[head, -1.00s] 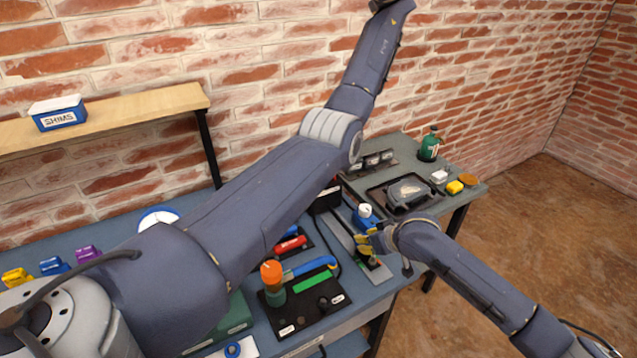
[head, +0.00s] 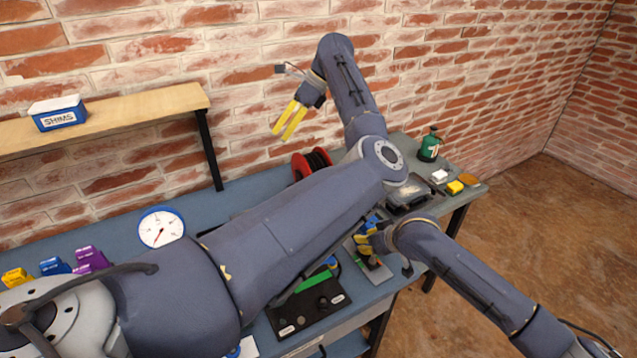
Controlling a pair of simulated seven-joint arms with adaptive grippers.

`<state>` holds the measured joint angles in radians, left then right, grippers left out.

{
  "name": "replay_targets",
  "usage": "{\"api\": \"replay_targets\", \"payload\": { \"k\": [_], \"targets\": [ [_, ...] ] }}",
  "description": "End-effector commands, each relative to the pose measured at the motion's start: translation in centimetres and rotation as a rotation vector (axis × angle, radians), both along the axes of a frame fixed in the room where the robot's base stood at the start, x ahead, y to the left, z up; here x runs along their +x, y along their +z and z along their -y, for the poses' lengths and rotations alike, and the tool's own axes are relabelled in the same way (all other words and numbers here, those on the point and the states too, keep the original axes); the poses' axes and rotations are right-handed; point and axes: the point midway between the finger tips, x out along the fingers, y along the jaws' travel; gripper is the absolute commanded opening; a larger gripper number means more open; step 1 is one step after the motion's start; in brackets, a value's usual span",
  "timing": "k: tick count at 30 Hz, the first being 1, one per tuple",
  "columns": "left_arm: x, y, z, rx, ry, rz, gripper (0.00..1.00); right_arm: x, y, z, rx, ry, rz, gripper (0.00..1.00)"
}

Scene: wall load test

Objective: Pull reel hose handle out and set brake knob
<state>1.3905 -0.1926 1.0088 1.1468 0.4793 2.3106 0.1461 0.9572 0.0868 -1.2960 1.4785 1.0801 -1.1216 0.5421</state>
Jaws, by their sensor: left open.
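A red reel (head: 299,168) wound with dark hose stands at the back of the bench by the wall, partly hidden behind my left arm. Its hose handle and brake knob cannot be made out. My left gripper (head: 283,132) has yellow fingers, apart and empty, pointing down in front of the brick wall, above and left of the reel. My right gripper (head: 366,246) is low over a small plate on the bench's right part, by a blue item; its fingers are partly hidden. A black board (head: 308,313) with a green strip and a dark knob lies near the front edge.
A round white gauge (head: 161,229) stands at the back left, near purple, blue and yellow blocks. A blue SHIMS box (head: 58,114) sits on a wooden shelf (head: 150,109). A green bottle (head: 430,148) stands far right. My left arm hides much of the bench.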

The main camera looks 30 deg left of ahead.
Motion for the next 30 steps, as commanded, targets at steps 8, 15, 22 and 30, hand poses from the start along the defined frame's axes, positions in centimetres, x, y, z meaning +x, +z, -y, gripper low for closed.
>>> {"api": "replay_targets", "payload": {
  "k": [8, 15, 22, 30],
  "targets": [
    [3.4, -7.6, 4.5, -0.341, -0.026, 0.234, 0.59, -0.1, -0.1, -0.1, 0.0, 0.001, -0.002, 0.0],
    [5.7, -8.3, 6.3, -0.449, -0.048, 0.364, 0.59, -0.1, -0.1, 0.0, 0.0, 0.001, -0.002, 0.0],
    [6.6, -9.0, 6.9, -0.481, -0.059, 0.4, 0.59, -0.1, -0.1, 0.0, 0.0, 0.001, -0.002, 0.0],
    [6.6, -12.8, 7.0, -0.481, -0.058, 0.4, 0.59, -0.1, -0.1, 0.0, 0.0, 0.001, -0.002, 0.0]
  ]
}}
